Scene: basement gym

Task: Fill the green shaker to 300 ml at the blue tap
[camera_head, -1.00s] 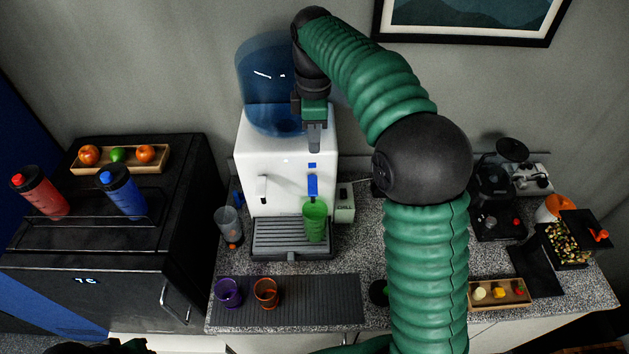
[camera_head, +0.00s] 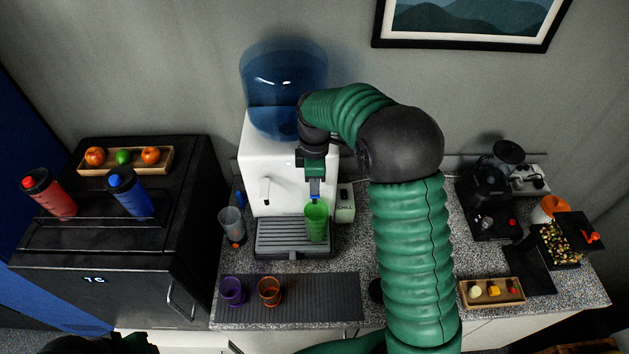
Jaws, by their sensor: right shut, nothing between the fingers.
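The green shaker (camera_head: 317,223) stands upright on the drip tray (camera_head: 275,243) of the white water dispenser (camera_head: 262,150), under the blue tap. Its fill level cannot be made out. My right gripper (camera_head: 314,194) points down, shut and empty, in front of the dispenser at the blue tap, just above the shaker. It hides most of the blue tap; I cannot tell whether it touches the lever. The white tap (camera_head: 265,190) is to the left. My left gripper is not in view.
A clear grey cup (camera_head: 231,224) stands left of the drip tray. Purple (camera_head: 232,290) and orange (camera_head: 269,291) cups stand on the dark mat (camera_head: 325,298). A small food tray (camera_head: 491,292) is at the right.

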